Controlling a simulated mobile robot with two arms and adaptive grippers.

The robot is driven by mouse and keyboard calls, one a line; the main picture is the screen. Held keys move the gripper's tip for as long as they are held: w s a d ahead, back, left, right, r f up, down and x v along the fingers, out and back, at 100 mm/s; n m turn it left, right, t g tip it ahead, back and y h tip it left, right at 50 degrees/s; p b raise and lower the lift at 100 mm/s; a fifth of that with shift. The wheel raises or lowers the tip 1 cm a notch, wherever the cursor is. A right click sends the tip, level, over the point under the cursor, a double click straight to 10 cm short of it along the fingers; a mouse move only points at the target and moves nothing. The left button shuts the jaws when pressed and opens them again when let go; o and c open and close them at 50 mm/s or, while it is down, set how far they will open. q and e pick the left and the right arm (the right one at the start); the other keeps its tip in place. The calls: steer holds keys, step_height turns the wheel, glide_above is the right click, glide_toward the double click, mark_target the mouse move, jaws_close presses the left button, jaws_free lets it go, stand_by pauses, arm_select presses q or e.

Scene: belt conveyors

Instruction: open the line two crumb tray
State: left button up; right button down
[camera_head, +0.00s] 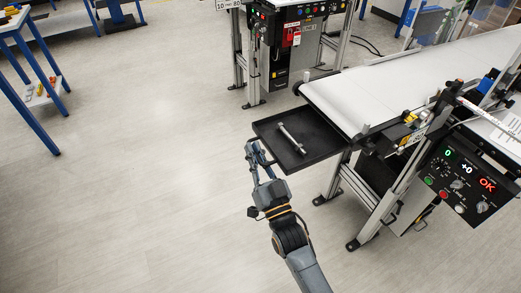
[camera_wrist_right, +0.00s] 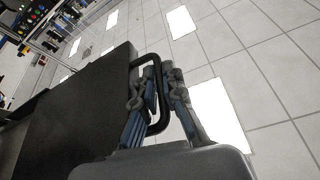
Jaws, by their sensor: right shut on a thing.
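The crumb tray (camera_head: 302,152) is a flat black tray that sticks out from under the end of the white belt conveyor. A short silvery bar (camera_head: 291,138) lies in it. My right gripper (camera_head: 257,157) is at the tray's front left edge, shut on the tray's handle. In the right wrist view, the black handle (camera_wrist_right: 160,122) is a bow on the tray's side, and the fingers of my right gripper (camera_wrist_right: 161,80) are around it. The dark tray (camera_wrist_right: 75,115) fills the left of that view. My left gripper is not in view.
The conveyor (camera_head: 375,85) runs to the upper right. Its control panel (camera_head: 465,180) shows a red OK at the right. Another machine (camera_head: 290,45) stands at the back. A blue-framed table (camera_head: 30,70) stands at the left. The floor left of the tray is clear.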

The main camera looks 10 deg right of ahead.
stand_by(0.3)
steer(key=c, duration=1.7)
jaws_free()
steer(key=v, duration=1.2)
steer(key=shift+s, duration=0.1)
